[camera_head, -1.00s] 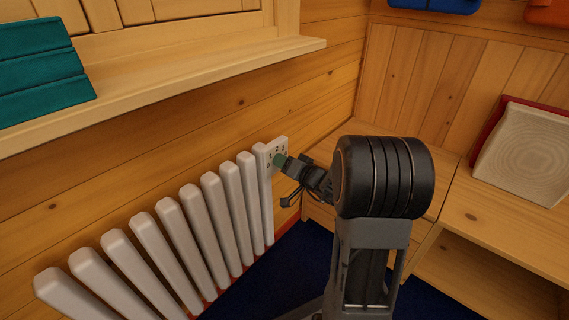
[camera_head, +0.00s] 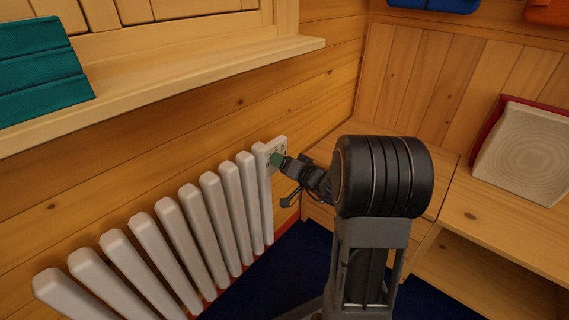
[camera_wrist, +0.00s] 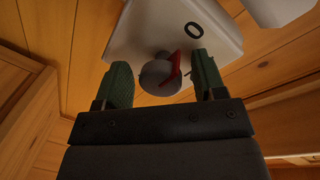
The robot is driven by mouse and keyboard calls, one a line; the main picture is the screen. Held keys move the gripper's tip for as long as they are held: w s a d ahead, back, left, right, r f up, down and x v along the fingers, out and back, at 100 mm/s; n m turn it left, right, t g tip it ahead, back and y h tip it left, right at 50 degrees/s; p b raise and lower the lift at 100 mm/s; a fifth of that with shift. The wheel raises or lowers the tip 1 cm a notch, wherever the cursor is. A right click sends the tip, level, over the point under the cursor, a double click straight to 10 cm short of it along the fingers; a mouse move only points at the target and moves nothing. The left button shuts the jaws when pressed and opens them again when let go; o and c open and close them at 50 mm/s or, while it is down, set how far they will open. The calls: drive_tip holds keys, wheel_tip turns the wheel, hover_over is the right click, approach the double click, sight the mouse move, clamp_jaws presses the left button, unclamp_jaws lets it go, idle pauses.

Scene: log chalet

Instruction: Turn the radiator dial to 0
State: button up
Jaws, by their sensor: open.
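The dial is a round grey knob (camera_wrist: 157,77) with a red pointer (camera_wrist: 173,70), on a white plate (camera_wrist: 130,38). In the wrist view the pointer slants up and right, on the side toward the printed 0 (camera_wrist: 193,30); its exact setting is unclear. My gripper (camera_wrist: 158,83) is open, with one green finger left of the knob and one right of it. Gaps show between the fingers and the knob. In the head view my gripper (camera_head: 277,159) is up against the plate (camera_head: 279,144) and hides the dial and some numbers.
The white radiator (camera_head: 196,215) runs along the log wall left of the plate, below a wooden sill (camera_head: 200,62). A wooden bench (camera_head: 485,230) with a cushion (camera_head: 525,150) stands at right. Dark blue floor (camera_head: 285,265) shows between them.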

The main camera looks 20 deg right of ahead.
drive_tip(key=p+v, duration=0.3)
drive_tip(key=v, duration=1)
drive_tip(key=shift+s, duration=0.4)
drive_tip(key=shift+d+f, duration=0.1)
drive_tip(key=s+a+r+n+g+y+p, duration=0.25)
drive_tip(key=a+r+g+p, duration=0.35)
drive_tip(key=a+r+p, duration=0.3)
drive_tip(key=s+a+r+n+g+y+p, duration=0.1)
drive_tip(key=s+a+r+n+g+p, duration=0.15)
drive_tip(key=a+r+g+p, duration=0.6)
drive_tip(key=s+d+r+t+h+p, duration=0.1)
drive_tip(key=r+h+p, duration=0.3)
drive_tip(key=r+p, duration=0.7)
drive_tip(key=s+d+r+t+h+p, duration=0.1)
drive_tip(key=s+r+h+p, duration=0.2)
drive_tip(key=r+p, duration=0.8)
drive_tip(key=shift+s+d+r+h, duration=0.2)
drive_tip(key=shift+s+r+h, duration=0.05)
drive_tip(key=shift+r+h, duration=0.65)
